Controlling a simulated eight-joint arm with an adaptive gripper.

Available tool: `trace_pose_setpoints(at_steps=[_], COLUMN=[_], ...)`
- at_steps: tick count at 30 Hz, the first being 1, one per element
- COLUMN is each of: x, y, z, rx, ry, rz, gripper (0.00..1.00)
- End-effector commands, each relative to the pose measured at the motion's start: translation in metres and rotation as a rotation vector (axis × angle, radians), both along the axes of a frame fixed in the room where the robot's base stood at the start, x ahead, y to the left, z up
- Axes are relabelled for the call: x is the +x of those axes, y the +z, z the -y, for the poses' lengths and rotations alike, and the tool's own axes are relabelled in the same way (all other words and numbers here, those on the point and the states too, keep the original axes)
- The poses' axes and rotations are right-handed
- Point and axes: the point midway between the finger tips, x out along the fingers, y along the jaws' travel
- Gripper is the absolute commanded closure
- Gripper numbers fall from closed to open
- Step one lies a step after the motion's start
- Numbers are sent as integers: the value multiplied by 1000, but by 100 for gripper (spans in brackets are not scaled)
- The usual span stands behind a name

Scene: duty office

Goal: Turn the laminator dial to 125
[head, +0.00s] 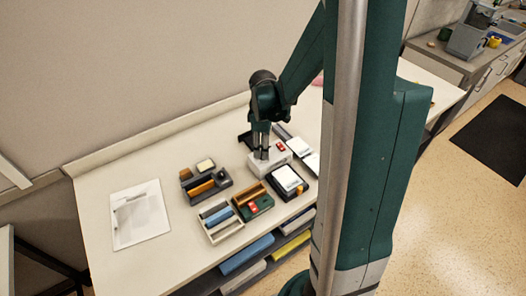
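A white box-shaped device with a red part on top, probably the laminator (258,167), stands on the desk right of the middle. My gripper (261,155) points down over its top, with its fingertips at or just above the surface. The fingers look close together, but I cannot tell whether they are open, shut or touching anything. The dial and its numbers cannot be made out; the gripper may cover the dial.
The desk (110,180) also bears a grey organizer (216,190), a light tray with blue items (222,230), a green box (262,206), a black-framed white pad (288,181) and a white sheet (140,215). The desk's left part is mostly clear. Shelves lie below its front edge.

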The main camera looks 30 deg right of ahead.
Motion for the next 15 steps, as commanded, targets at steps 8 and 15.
trace_pose_setpoints(at_steps=[8, 15], x=[0, 0], y=[-17, -22], z=[0, 0], rx=[0, 0], ry=[0, 0], rz=[0, 0], gripper=[67, 67])
